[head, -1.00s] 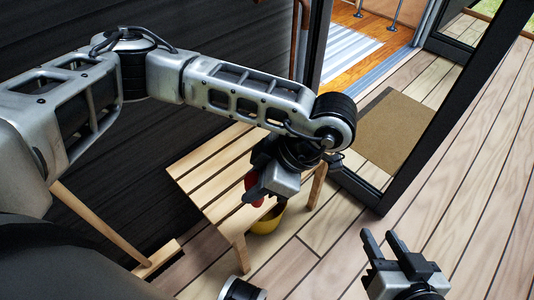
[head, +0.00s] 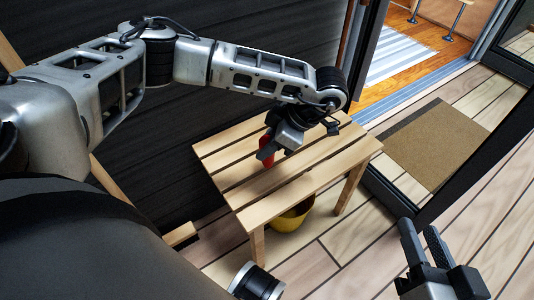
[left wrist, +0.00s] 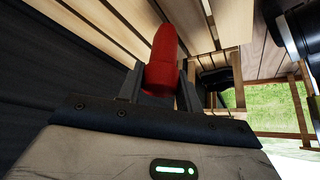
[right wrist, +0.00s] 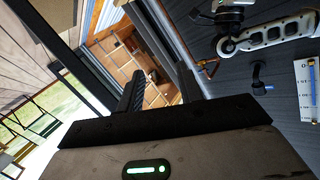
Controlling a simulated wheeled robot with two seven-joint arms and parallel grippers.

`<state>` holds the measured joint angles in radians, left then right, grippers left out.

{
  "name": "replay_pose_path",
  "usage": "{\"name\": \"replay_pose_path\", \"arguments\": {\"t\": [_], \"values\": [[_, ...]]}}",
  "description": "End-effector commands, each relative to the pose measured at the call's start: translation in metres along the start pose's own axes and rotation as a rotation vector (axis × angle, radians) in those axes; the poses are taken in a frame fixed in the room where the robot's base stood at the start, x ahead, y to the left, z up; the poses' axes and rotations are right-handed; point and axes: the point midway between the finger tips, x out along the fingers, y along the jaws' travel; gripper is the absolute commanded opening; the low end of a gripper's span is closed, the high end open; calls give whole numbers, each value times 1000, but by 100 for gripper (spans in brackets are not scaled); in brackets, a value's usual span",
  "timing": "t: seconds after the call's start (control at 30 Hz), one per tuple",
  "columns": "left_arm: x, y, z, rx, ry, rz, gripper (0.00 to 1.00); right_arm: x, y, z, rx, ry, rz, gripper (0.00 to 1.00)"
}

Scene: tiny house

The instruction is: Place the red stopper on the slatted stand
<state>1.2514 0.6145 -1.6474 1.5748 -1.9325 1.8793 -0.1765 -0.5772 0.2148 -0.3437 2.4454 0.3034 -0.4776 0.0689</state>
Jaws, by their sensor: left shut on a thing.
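The red stopper (head: 267,147) is held in my left gripper (head: 266,154), whose fingers are shut on it. The stopper also shows between the fingers in the left wrist view (left wrist: 162,55). The slatted stand (head: 290,187) is a low wooden table against the dark wall. In the head view the gripper and stopper overlap its slatted top; I cannot tell whether the stopper touches the slats. My left gripper and wrist hide part of the top. My right gripper (head: 421,240) is open and empty, off to the right above the deck.
A yellow pot (head: 291,217) stands on the deck under the stand. A brown doormat (head: 436,143) lies by the glass door frame at right. The stand's visible slats look bare. The dark plank wall (head: 160,170) is behind the stand.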

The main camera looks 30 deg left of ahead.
Motion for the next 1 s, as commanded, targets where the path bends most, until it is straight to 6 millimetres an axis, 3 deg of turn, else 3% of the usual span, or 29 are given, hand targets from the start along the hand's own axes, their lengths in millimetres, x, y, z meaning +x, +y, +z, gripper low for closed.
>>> {"name": "replay_pose_path", "arguments": {"t": [0.3, 0.67, 0.7, 0.77, 1.0], "values": [[35, 7, 18, 0, 1, -1, 13, 2, -2, 1, 52, 33, -31, 36], [37, 7, 20, 0, 0, 1, 13, 2, -5, -5, 61, 51, -41, 36], [37, 7, 20, 0, 0, 1, 40, 2, -5, -6, 64, 52, -42, 36], [37, 7, 19, 0, 0, 1, 57, 2, -6, -6, 64, 52, -42, 36], [36, 7, 19, 0, 0, 1, 57, 2, -5, -6, 64, 52, -42, 36]]}}
